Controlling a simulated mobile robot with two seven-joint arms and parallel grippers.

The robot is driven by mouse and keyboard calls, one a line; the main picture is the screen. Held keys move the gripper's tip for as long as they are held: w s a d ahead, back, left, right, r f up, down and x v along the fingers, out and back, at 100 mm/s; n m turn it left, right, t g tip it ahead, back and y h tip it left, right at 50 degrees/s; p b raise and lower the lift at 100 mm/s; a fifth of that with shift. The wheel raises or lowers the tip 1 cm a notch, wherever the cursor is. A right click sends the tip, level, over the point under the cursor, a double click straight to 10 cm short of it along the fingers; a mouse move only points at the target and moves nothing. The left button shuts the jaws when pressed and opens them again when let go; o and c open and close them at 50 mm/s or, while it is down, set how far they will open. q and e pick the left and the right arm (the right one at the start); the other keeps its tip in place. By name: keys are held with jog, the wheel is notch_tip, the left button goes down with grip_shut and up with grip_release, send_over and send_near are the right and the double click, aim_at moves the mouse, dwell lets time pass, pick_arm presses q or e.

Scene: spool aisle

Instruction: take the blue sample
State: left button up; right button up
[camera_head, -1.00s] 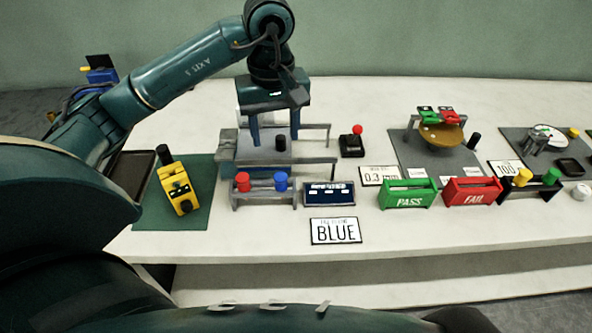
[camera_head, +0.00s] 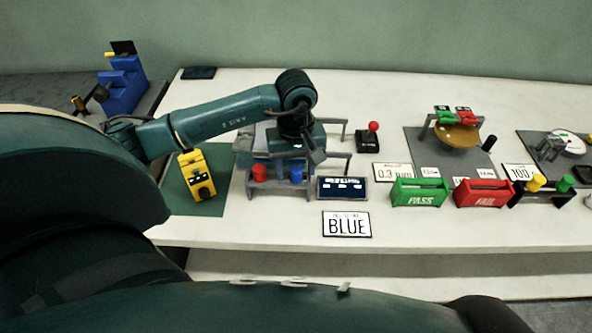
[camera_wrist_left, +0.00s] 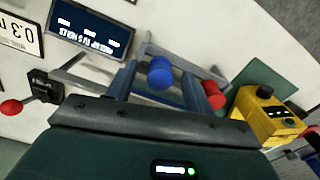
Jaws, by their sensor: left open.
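The blue sample (camera_head: 297,174) is a short blue cylinder standing in a grey rack (camera_head: 279,190) beside the red sample (camera_head: 260,173). My left gripper (camera_head: 290,160) is just behind and above the rack in the head view, its fingers mostly hidden. In the left wrist view my left gripper (camera_wrist_left: 158,78) is open, and the blue sample (camera_wrist_left: 160,73) appears between its two fingers. Whether they touch it I cannot tell. The red sample (camera_wrist_left: 213,95) lies outside the fingers, to the right. A card (camera_head: 347,224) in front reads BLUE. My right gripper is not in view.
A dark display (camera_head: 342,187) stands right of the rack. A yellow device (camera_head: 196,176) stands left on a green mat. Green PASS (camera_head: 419,191) and red FAIL (camera_head: 484,193) bins are to the right. A red-knobbed joystick (camera_head: 369,137) stands behind.

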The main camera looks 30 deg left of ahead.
pick_arm(q)
jog(key=c, duration=1.1)
jog(key=shift+o, duration=0.2)
